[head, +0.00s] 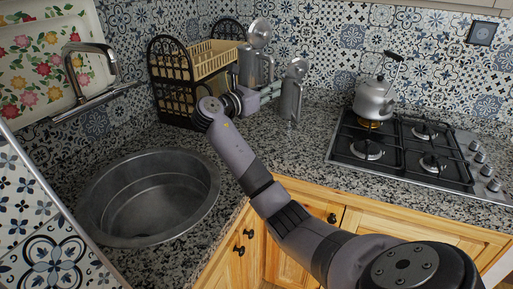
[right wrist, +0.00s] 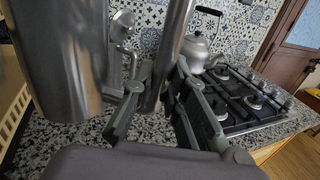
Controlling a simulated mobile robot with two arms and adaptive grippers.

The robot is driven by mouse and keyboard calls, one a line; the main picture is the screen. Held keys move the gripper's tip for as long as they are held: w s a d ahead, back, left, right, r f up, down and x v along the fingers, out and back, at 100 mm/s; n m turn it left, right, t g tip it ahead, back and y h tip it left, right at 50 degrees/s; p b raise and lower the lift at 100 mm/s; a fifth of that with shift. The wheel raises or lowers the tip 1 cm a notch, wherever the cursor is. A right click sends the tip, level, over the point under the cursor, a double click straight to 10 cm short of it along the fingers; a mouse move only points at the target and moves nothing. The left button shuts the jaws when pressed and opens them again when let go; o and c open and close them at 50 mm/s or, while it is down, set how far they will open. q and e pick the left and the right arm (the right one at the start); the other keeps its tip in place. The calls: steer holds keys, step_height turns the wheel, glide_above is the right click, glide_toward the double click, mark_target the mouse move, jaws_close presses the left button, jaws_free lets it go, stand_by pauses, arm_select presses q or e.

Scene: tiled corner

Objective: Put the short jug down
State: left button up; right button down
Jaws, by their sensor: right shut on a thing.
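The short jug (head: 289,103) is a slim grey metal jug with a raised round lid. It is upright over the counter, between the rack and the hob. My right gripper (head: 275,90) reaches it from the left and is shut on it. In the right wrist view the jug (right wrist: 168,55) shows between the two fingers (right wrist: 160,108). Its base looks at or very near the counter; I cannot tell whether it touches. A taller metal jug (head: 247,68) with a raised lid stands behind my gripper, partly hidden. My left gripper is out of view.
A black rack (head: 170,75) with a cream basket (head: 208,60) stands left of the jugs. A kettle (head: 374,100) sits on the gas hob (head: 395,150) to the right. A round sink (head: 150,195) is at front left. The granite counter (head: 315,135) is clear before the hob.

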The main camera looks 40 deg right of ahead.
steer(key=shift+f, duration=9.65)
steer(key=c, duration=2)
jaws_free()
steer(key=shift+f, duration=0.2)
steer(key=shift+c, duration=0.2)
steer(key=o, duration=0.4)
steer(key=shift+o, duration=0.2)
